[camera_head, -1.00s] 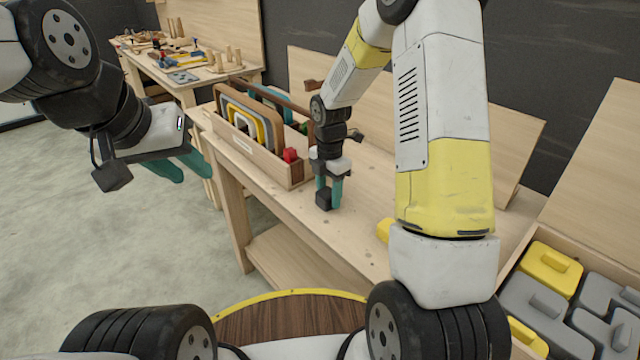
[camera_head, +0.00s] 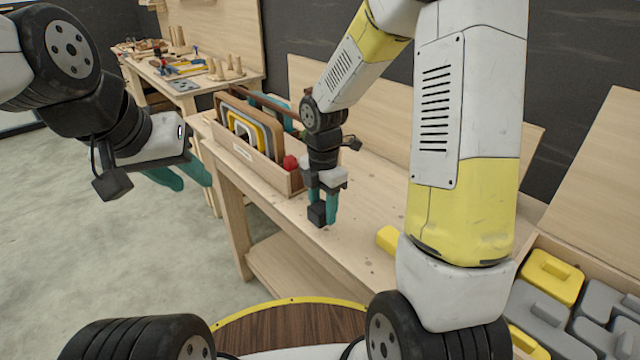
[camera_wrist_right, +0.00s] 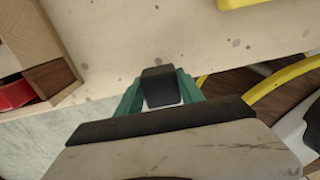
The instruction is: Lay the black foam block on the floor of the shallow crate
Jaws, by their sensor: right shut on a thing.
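The black foam block (camera_head: 317,214) is a small dark block between the teal fingers of my right gripper (camera_head: 325,208), which is shut on it. They are over the front part of the workbench, in front of the wooden box; I cannot tell whether the block touches the top. In the right wrist view the block (camera_wrist_right: 160,86) sits between the fingertips. A wooden crate (camera_head: 575,254) at the lower right holds yellow and grey blocks; its floor is hidden, and I cannot tell whether it is the shallow crate. My left gripper (camera_head: 182,174) is open and empty at the left.
The wooden box (camera_head: 258,167) on the workbench (camera_head: 355,215) holds upright frames and a red piece. A yellow block (camera_head: 388,239) lies on the bench beside my right arm. Bare bench top lies between it and the box. Another tool table (camera_head: 190,92) stands behind.

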